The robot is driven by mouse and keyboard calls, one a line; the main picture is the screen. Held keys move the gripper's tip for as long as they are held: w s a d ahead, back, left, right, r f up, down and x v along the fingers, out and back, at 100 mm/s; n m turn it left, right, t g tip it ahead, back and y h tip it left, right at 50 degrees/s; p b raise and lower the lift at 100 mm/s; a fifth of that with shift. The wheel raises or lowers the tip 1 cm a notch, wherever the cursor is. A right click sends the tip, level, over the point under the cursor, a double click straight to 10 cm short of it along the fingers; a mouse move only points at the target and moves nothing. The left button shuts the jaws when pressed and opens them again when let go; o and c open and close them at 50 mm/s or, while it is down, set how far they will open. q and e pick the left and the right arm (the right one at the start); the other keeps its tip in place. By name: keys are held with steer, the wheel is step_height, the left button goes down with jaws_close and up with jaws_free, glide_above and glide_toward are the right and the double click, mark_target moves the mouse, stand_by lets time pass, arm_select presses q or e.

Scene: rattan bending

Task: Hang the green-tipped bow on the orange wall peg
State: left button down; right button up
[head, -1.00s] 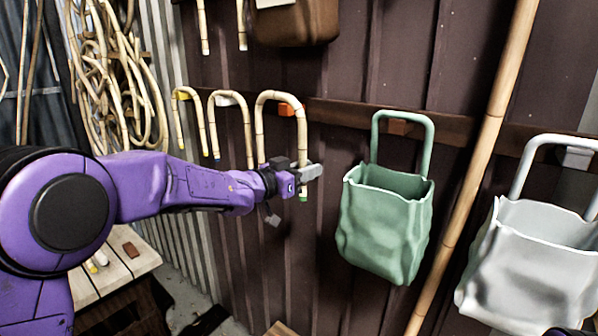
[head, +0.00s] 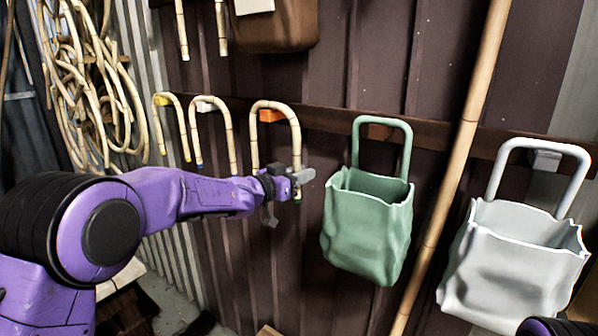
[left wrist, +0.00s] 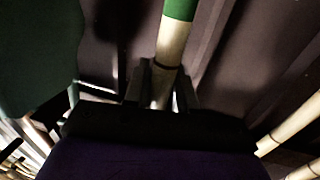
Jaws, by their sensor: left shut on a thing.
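The green-tipped bow (head: 293,123) is a pale rattan arch hanging open end down against the dark wall. My left gripper (head: 297,179) is shut on its right leg, just above the green tip (head: 297,195). The left wrist view shows the leg between the fingers (left wrist: 161,88) and the green band (left wrist: 181,9) beyond them. The orange wall peg (head: 271,115) shows inside the arch, just under its top and towards the left leg. I cannot tell whether the bow touches the peg or rests on it. My right gripper is out of view.
A yellow-peg bow (head: 184,125) and a white-peg bow (head: 228,130) hang to the left. A green bag (head: 368,225) hangs close to the right of my gripper. Further right are a slanted pole (head: 455,170) and a grey bag (head: 515,250). A rattan coil (head: 85,90) hangs far left.

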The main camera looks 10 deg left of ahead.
arm_select(q)
steer(key=c, duration=0.8)
jaws_free()
steer(key=shift+c, duration=0.2)
steer(key=shift+s+a, duration=0.2)
steer(key=shift+s, duration=0.05)
steer(key=b+v, duration=0.2)
steer(key=v, duration=0.8)
steer(key=shift+b, duration=0.3)
steer(key=shift+s, duration=0.1)
